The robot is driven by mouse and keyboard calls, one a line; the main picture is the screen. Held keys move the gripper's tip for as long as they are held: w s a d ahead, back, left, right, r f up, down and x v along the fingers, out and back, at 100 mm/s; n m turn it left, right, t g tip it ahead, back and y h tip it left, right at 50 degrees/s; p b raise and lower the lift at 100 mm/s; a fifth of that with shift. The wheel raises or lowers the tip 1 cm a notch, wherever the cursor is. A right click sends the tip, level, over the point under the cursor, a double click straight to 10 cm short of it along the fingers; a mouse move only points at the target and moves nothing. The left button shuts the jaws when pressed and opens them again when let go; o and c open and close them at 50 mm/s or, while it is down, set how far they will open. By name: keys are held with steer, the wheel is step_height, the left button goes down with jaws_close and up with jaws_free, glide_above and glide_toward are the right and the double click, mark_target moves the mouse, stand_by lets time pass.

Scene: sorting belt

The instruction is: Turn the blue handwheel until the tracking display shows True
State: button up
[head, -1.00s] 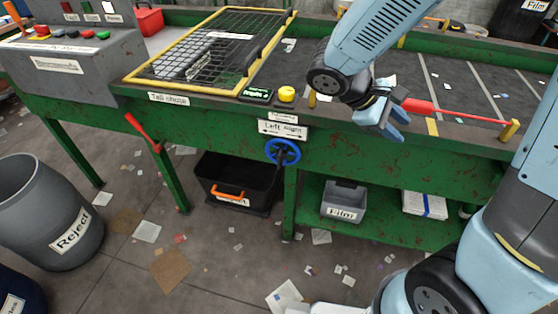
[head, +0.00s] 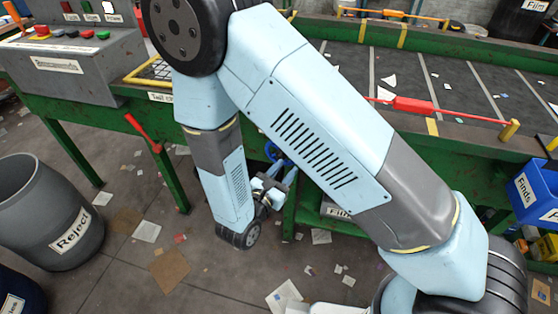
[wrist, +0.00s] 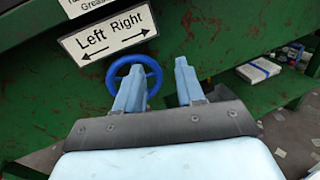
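The blue handwheel (wrist: 154,72) is on the front of the green frame, below a white Left/Right sign with arrows (wrist: 106,34). In the wrist view the left finger covers part of it, and its right rim shows in the gap between the fingers. In the head view only a piece of the handwheel (head: 271,150) shows beside my arm. My gripper (wrist: 158,68) is open and empty, its fingers pointing toward the wheel; I cannot tell whether they touch it. It also shows in the head view (head: 282,170). The tracking display is hidden behind my arm.
Another red lever (head: 140,130) sticks out at left. A grey Reject bin (head: 50,215) stands on the littered floor. A blue Finds bin (head: 535,190) is at right.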

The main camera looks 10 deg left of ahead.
steer(key=s+a+f+n+t+y, duration=0.1)
steer(key=s+a+f+n+y, duration=0.3)
steer(key=f, duration=0.2)
steer(key=w, duration=1.3)
steer(key=shift+w+d, duration=0.25)
steer(key=shift+d, duration=0.1)
jaws_close()
steer(key=shift+n, duration=0.3)
